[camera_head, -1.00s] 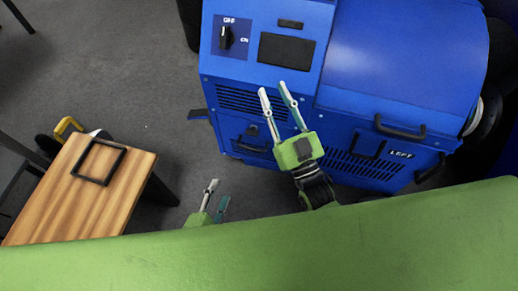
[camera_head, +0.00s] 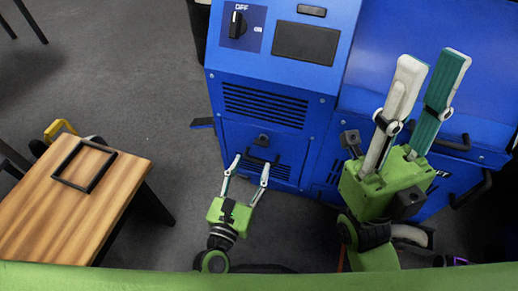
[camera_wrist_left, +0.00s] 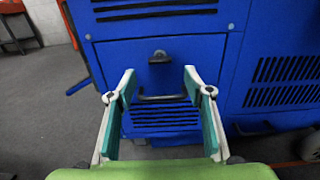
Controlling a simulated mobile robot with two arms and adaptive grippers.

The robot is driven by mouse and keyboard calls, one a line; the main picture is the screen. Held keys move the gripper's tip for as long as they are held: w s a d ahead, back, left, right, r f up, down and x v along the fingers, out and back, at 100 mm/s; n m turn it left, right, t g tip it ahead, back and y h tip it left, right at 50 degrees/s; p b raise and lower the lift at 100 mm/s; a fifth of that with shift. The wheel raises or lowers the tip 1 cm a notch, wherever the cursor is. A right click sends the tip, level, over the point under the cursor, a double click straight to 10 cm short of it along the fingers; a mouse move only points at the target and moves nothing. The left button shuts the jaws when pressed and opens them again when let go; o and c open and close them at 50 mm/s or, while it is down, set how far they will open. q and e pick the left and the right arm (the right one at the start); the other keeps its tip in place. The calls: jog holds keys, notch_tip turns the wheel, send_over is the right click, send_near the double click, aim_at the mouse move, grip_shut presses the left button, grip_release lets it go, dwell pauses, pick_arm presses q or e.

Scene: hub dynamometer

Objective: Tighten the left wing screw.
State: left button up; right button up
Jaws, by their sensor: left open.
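A small dark fitting (camera_head: 263,139), which looks like the left wing screw, sits on the front of the blue machine (camera_head: 215,90), above a dark handle (camera_head: 258,156). In the left wrist view the fitting (camera_wrist_left: 160,56) lies just beyond and between my fingertips, not touched. My left gripper (camera_head: 251,162) is open and empty in front of that lower panel; its spread fingers also show in the wrist view (camera_wrist_left: 159,74). My right gripper (camera_head: 433,60) is open and empty, raised close to the head camera. Another dark fitting (camera_head: 350,140) shows beside it, partly hidden.
The machine has a rotary switch (camera_head: 238,25) marked OFF, a dark screen (camera_head: 306,42) and a vent grille (camera_head: 265,105). A wooden table (camera_head: 45,215) with a black frame (camera_head: 84,166) stands at left. Grey floor between table and machine is clear.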

aim_at(260, 145)
pick_arm(q)
jog(key=x, duration=0.7)
jog(key=shift+b, duration=0.3)
jog(key=c, duration=1.1)
